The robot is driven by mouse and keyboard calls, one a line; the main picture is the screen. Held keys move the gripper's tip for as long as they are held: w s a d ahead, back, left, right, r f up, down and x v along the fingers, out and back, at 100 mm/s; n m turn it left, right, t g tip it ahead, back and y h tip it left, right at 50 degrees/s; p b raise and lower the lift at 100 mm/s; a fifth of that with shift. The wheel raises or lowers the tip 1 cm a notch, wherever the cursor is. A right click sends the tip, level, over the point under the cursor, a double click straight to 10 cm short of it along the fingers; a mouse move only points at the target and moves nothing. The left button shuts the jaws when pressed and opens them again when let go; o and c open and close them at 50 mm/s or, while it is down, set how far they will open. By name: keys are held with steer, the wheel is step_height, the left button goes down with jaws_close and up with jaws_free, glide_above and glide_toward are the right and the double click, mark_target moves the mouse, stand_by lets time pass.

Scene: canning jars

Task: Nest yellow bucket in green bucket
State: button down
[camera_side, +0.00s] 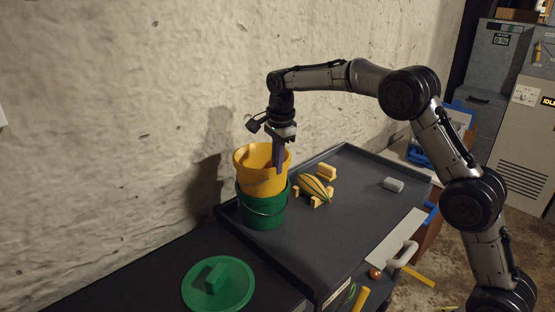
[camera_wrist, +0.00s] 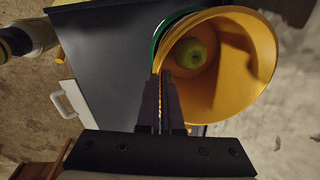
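The yellow bucket (camera_side: 262,180) sits with its lower part inside the green bucket (camera_side: 262,212), and its upper part stands well above the green rim. It looks slightly tilted. My gripper (camera_side: 279,168) points down at the yellow bucket's right rim. In the wrist view the fingers (camera_wrist: 163,78) are close together with the yellow bucket's wall (camera_wrist: 240,75) between them. A green apple (camera_wrist: 189,53) lies inside the yellow bucket. A green sliver of the green bucket (camera_wrist: 166,28) shows beside the yellow rim; the rest is hidden there.
A striped yellow-green gourd (camera_side: 314,188) and yellow blocks (camera_side: 326,172) lie right of the buckets on the dark tray top (camera_side: 345,225). A grey block (camera_side: 393,184) lies farther right. A green lid (camera_side: 232,285) lies front left. The wall is close behind.

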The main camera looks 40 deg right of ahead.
steer(key=shift+f, duration=1.1)
steer(key=shift+f, duration=2.05)
steer(key=c, duration=1)
jaws_free()
step_height(320, 180, up, 14)
steer(key=s, duration=0.1)
steer(key=shift+s, duration=0.15)
steer(key=shift+a+f, duration=0.1)
